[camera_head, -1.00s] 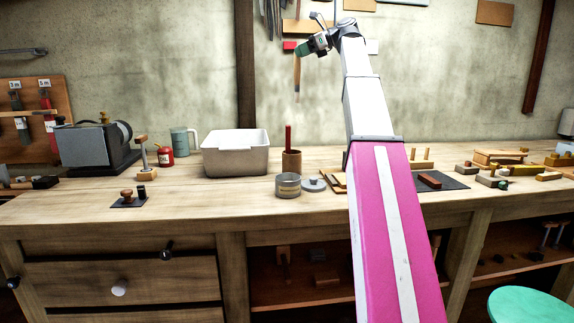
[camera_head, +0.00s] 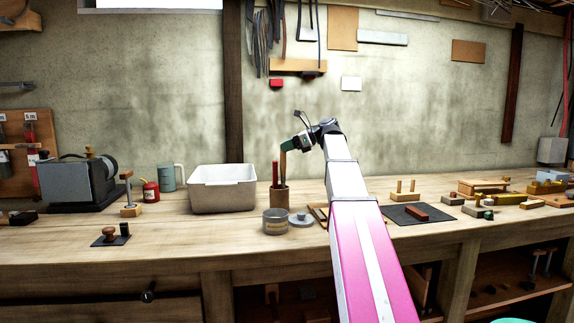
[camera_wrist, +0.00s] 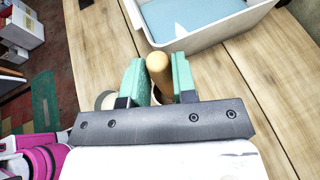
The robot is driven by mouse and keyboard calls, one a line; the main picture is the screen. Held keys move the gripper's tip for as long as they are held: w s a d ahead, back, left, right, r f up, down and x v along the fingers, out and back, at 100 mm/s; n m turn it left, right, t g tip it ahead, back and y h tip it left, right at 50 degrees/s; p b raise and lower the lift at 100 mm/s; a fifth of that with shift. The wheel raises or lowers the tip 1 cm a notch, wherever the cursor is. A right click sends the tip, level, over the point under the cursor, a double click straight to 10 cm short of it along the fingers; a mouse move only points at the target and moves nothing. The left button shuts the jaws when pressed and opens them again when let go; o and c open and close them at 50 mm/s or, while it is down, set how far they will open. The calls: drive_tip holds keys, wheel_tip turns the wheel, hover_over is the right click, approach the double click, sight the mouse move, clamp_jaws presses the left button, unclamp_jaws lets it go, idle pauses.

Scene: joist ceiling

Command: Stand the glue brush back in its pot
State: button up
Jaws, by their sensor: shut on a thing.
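My gripper (camera_head: 287,146) is shut on the glue brush (camera_head: 283,164), which hangs down from it. In the wrist view the brush's tan rounded handle end (camera_wrist: 159,68) sits between the green fingers (camera_wrist: 159,84). The bristles are not visible.
A grey open tin (camera_head: 275,223) stands in front of the pot, with a round lid (camera_head: 301,220) to its right. A white bin (camera_head: 222,190) is close on the left. A dark mat (camera_head: 400,217) lies to the right. The bench front (camera_head: 200,246) is mostly clear.

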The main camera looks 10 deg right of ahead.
wheel_tip(320, 180, down, 7)
drive_tip(key=shift+r, duration=0.2)
idle(0.3)
drive_tip(key=shift+f, duration=0.15)
drive_tip(key=o, duration=0.9)
drive_tip(key=shift+d+r, duration=0.2)
drive_tip(key=shift+r, duration=0.05)
drive_tip(key=v, duration=1.1)
drive_tip(key=shift+s+d+r, duration=0.1)
drive_tip(key=shift+d+r, duration=0.05)
drive_tip(key=shift+d, duration=0.15)
